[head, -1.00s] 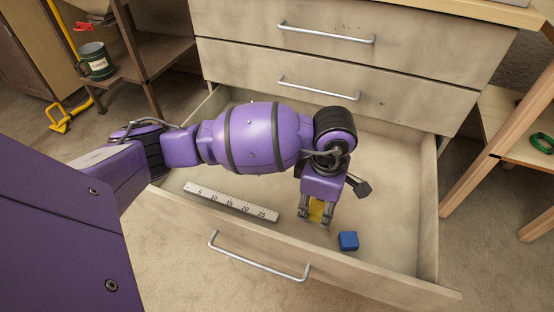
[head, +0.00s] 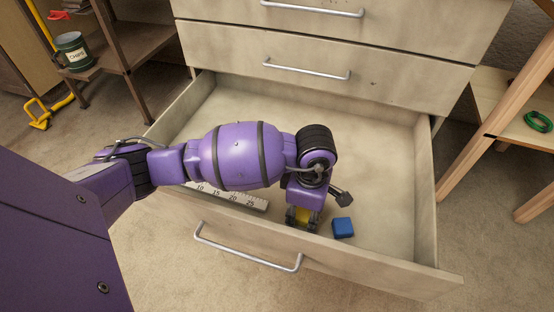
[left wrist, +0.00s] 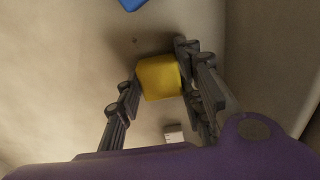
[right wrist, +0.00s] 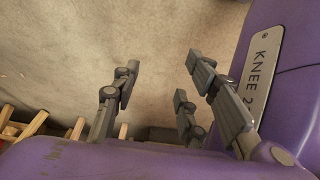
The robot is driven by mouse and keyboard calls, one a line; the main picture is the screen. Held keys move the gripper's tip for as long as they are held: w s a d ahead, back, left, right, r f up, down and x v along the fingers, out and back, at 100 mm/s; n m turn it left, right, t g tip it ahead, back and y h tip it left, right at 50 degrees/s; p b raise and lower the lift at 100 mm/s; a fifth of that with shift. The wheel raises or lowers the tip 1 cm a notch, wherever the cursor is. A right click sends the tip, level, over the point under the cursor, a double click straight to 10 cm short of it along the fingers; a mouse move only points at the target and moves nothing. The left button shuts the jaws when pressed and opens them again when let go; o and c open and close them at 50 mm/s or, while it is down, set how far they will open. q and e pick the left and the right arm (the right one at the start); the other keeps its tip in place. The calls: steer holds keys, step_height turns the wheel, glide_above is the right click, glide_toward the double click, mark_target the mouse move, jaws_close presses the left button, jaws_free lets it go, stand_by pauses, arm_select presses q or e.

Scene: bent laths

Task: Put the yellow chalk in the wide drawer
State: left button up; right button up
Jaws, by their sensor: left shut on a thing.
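The wide drawer (head: 410,205) is pulled open below two shut drawers. My left arm reaches over it, and my left gripper (head: 302,222) points down inside, near the front wall. It is shut on the yellow chalk (head: 301,214), a small yellow block between the fingers. The left wrist view shows the chalk (left wrist: 158,77) gripped between the fingers, close over the pale drawer floor; I cannot tell whether it touches the floor. My right gripper (right wrist: 158,75) shows only in the right wrist view, open and empty above the carpet.
A blue block (head: 343,228) lies in the drawer just right of my left gripper. A white ruler (head: 232,199) lies left of it, partly hidden by my arm. The drawer's back and right areas are clear. A shelf with a mug (head: 72,51) stands left, wooden legs (head: 490,125) right.

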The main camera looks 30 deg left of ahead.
mark_target(305, 213)
arm_select(q)
steer(key=o, duration=1.2)
steer(key=shift+w, duration=0.1)
steer(key=shift+c, duration=0.2)
steer(key=shift+r, duration=0.2)
step_height(305, 213, up, 12)
steer(key=p, duration=0.4)
steer(key=shift+p, duration=0.3)
arm_select(e)
steer(key=r, duration=0.1)
steer(key=s+r, duration=0.1)
steer(key=r, duration=0.1)
steer(key=shift+s+a+r+m, duration=0.2)
steer(key=shift+s+r+m, duration=0.1)
steer(key=shift+m, duration=0.1)
steer(key=shift+w, duration=0.1)
